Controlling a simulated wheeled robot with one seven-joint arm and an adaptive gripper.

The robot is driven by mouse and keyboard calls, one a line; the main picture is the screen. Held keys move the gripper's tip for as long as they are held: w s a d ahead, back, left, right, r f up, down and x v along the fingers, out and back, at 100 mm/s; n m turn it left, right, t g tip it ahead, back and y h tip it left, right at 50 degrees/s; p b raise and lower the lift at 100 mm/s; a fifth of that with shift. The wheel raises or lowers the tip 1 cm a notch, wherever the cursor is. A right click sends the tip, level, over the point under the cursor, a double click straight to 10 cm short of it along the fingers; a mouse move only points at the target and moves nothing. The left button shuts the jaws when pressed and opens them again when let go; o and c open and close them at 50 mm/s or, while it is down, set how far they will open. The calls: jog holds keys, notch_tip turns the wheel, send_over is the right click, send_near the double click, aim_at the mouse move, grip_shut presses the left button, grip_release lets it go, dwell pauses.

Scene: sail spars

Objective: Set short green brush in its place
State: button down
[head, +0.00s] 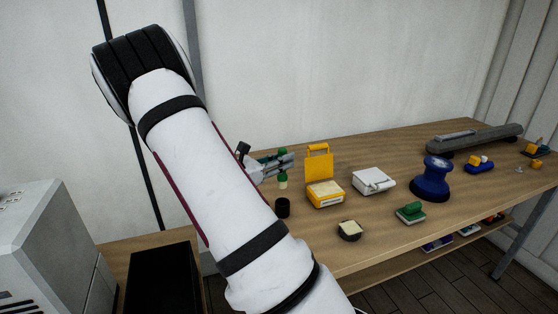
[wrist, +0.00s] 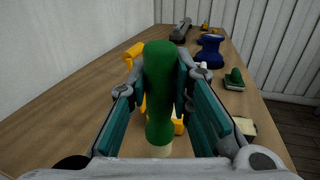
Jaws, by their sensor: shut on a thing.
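My gripper (head: 284,163) is shut on the short green brush. The brush and cup look apart. My arm hides the table to the left of the cup. The inside of the cup cannot be made out.
The wooden table (head: 380,235) also bears an open yellow box (head: 325,194), a white box (head: 373,181), a round dark dish with a pale block (head: 349,229), a green-backed brush (head: 410,212), a blue spool-shaped thing (head: 436,175) and a long grey tool (head: 475,138). A wall stands behind.

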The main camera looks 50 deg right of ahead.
aim_at(282, 183)
jog(key=shift+f+b, duration=0.5)
jog(key=shift+f, duration=1.8)
jog(key=shift+r+p, duration=0.1)
jog(key=shift+p, duration=0.25)
jog(key=shift+f, duration=0.2)
jog(key=shift+f, duration=0.35)
jog(key=shift+f, duration=0.3)
jog(key=shift+f+b, duration=0.35)
jog(key=shift+f, duration=0.7)
